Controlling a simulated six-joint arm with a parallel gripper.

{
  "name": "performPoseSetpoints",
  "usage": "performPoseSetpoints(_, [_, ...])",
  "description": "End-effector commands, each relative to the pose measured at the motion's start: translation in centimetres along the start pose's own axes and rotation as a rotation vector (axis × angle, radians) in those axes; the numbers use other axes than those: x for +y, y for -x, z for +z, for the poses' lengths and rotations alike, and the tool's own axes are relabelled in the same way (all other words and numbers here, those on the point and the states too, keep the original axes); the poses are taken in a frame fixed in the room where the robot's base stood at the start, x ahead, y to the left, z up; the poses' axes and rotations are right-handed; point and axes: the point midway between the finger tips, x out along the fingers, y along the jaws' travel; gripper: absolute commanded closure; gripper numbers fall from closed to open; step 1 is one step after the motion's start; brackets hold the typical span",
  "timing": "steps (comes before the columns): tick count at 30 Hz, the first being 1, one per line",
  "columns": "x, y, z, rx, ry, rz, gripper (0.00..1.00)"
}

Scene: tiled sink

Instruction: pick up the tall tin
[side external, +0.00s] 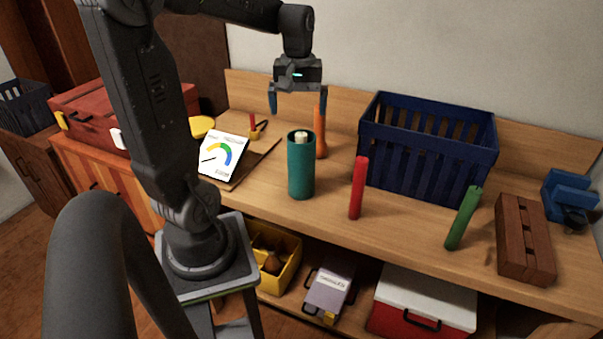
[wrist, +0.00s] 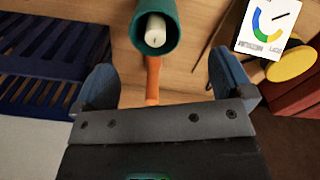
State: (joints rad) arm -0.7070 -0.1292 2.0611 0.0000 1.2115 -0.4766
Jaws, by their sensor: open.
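The tall tin (side external: 301,172) is a teal cylinder standing upright on the wooden bench, with a pale stick-like thing (side external: 301,138) inside its open top. The wrist view shows the tin (wrist: 171,33) from above at the top edge, partly cut off, with the pale thing (wrist: 155,30) in its mouth. My gripper (side external: 297,108) is open and empty, pointing down above the bench, higher than the tin and apart from it. In the wrist view the fingers (wrist: 163,75) are spread wide, and the tin lies beyond the tips.
An orange upright thing (side external: 321,140) stands close behind the tin and shows between my fingers in the wrist view (wrist: 152,80). A red stick (side external: 357,188) and a blue crate (side external: 429,104) stand to the right. A gauge card (side external: 220,154) is left.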

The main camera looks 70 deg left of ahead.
Motion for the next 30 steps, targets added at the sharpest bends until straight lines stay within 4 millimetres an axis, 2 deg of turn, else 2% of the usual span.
performPoseSetpoints(3, [0.0, -2.6, 0.1, -0.005, -0.003, -0.002, 0.01])
performPoseSetpoints(7, [0.1, -4.6, 0.1, -0.003, -0.004, -0.001, 0.01])
performPoseSetpoints(14, [0.1, -6.2, 0.0, -0.001, -0.005, 0.000, 0.01])
performPoseSetpoints(24, [0.7, -10.6, -0.4, -0.001, -0.006, -0.001, 0.01])
performPoseSetpoints(30, [0.7, -11.1, -0.5, 0.001, -0.005, 0.001, 0.01])
